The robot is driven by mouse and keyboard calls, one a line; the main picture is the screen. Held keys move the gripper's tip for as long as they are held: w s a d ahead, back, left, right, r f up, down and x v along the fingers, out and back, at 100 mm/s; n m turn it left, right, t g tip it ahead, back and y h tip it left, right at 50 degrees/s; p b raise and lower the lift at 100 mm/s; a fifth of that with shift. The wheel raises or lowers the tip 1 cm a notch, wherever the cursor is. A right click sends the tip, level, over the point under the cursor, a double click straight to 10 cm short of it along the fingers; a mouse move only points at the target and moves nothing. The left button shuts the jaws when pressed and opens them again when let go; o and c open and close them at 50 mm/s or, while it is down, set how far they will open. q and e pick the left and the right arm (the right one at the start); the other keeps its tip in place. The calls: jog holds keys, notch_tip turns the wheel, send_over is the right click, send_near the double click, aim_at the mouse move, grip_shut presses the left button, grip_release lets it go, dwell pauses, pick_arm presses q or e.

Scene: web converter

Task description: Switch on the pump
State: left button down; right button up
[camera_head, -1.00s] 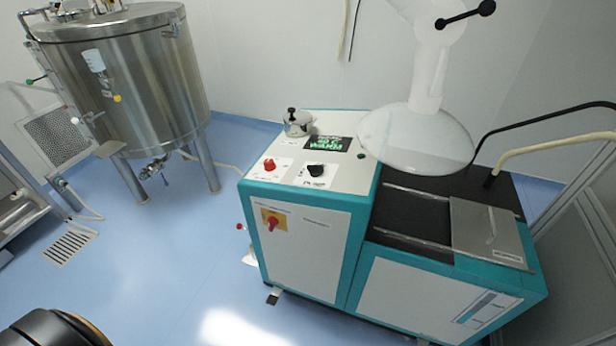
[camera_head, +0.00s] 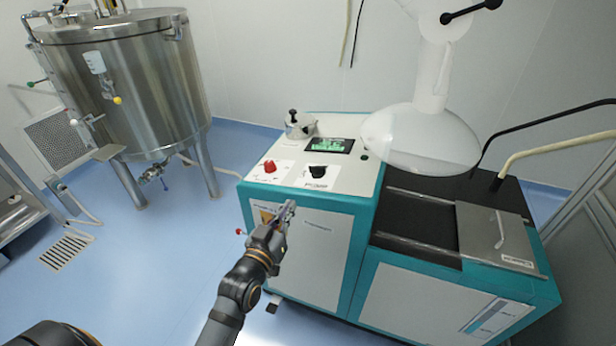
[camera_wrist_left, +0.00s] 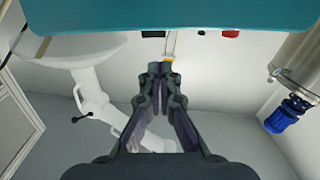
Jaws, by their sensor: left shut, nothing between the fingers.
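The black pump knob (camera_head: 318,172), labelled PUMP, sits on the white top panel of the teal-and-white machine (camera_head: 310,240). A red knob (camera_head: 269,166) is to its left on the same panel. My left gripper (camera_head: 289,208) is shut and empty. In the picture it is in front of the machine's upper front face, below the two knobs, and it covers most of the yellow-plated switch there. In the left wrist view the closed fingers (camera_wrist_left: 160,72) point toward the machine's teal edge (camera_wrist_left: 170,15). Small black and red parts show just past that edge. My right gripper is out of view.
A small display (camera_head: 328,145) and a metal pot-like part (camera_head: 299,125) are behind the knobs. A white extraction hood (camera_head: 420,140) hangs over the machine's right part. A steel tank (camera_head: 140,90) stands at the left. Blue floor (camera_head: 170,250) is clear between them.

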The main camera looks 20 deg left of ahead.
aim_at(303, 178)
pick_arm(q)
jog(key=w+p, duration=0.1)
jog(key=w, duration=1.3)
jog(key=shift+d, duration=0.2)
jog(key=shift+w+a+f+p, duration=0.1)
jog(key=shift+w+a+p, duration=0.3)
jog(key=shift+a+p, duration=0.2)
dwell(0.7)
jog(key=shift+w+a+f, duration=0.1)
jog(key=shift+w+a, duration=0.4)
jog(key=shift+w, duration=0.25)
dwell(0.6)
jog(key=shift+f, duration=0.1)
dwell(1.2)
